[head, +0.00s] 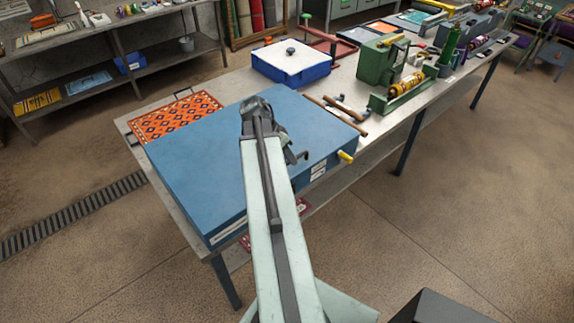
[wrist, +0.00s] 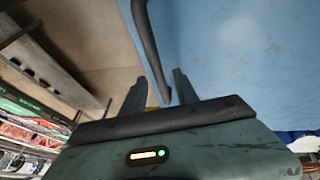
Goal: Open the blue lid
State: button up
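The blue lid (head: 190,165) is a wide flat top on a low blue box at the near left of the table, and it lies flat. A small dark bent piece (head: 299,156) shows just right of my arm at the box's front edge; I cannot tell whether it is a handle or part of my gripper. My arm crosses the lid and hides part of it. In the wrist view my gripper (wrist: 159,76) is open beside a blue surface (wrist: 240,50). A dark bar (wrist: 149,45) reaches down between the two fingers, with gaps visible on both sides.
A yellow-ended piece (head: 345,157) sticks out at the box's right front corner. Brown rods (head: 337,115) lie just behind it. An orange patterned mat (head: 178,115), a blue-and-white box (head: 291,63) and a green machine (head: 381,60) stand beyond.

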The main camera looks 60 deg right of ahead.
jog(key=shift+f, duration=0.15)
grip_shut()
dwell(1.4)
